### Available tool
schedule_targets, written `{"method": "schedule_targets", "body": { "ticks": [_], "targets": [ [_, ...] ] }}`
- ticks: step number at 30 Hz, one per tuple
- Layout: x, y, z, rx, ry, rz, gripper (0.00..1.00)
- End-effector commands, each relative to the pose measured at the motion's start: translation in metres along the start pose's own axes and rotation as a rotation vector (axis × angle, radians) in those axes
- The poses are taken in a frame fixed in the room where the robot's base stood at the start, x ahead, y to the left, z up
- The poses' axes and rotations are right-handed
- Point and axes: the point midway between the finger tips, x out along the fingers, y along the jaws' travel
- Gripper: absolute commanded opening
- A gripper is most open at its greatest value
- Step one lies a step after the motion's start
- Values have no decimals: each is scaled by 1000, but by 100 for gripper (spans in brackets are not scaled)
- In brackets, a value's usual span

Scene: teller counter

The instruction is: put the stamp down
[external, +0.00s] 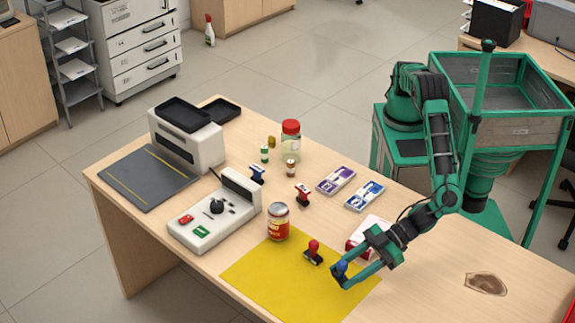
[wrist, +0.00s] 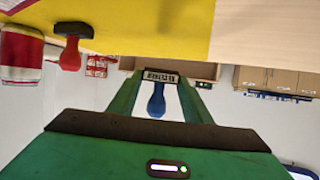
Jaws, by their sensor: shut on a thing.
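My gripper (external: 341,272) is shut on a stamp with a blue handle (external: 341,269), at the right part of the yellow mat (external: 290,288). In the wrist view the blue-handled stamp (wrist: 157,100) sits between my fingers, its dark base toward the fingertips. Whether its base touches the mat cannot be told. A stamp with a red handle (external: 313,250) stands on the mat just left of my gripper; it also shows in the wrist view (wrist: 71,55).
A jar with a red label (external: 278,223) stands at the mat's back edge. A red and white box (external: 367,233) is close behind my gripper. Two more stamps, one blue (external: 257,174) and one red (external: 303,195), and two flat boxes (external: 365,195) stand farther back. The mat's front is clear.

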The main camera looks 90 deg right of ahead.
Motion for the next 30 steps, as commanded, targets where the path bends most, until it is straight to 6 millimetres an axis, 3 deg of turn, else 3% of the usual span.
{"method": "schedule_targets", "body": {
  "ticks": [3, 8, 18, 29, 30],
  "targets": [
    [14, 8, 4, 0, -1, 1, 22],
    [21, 11, 7, -1, 0, 0, 22],
    [35, 11, 41, -1, -1, 1, 22],
    [36, 11, 44, 0, 0, 0, 22],
    [36, 11, 43, 0, 0, 0, 54]
  ]
}}
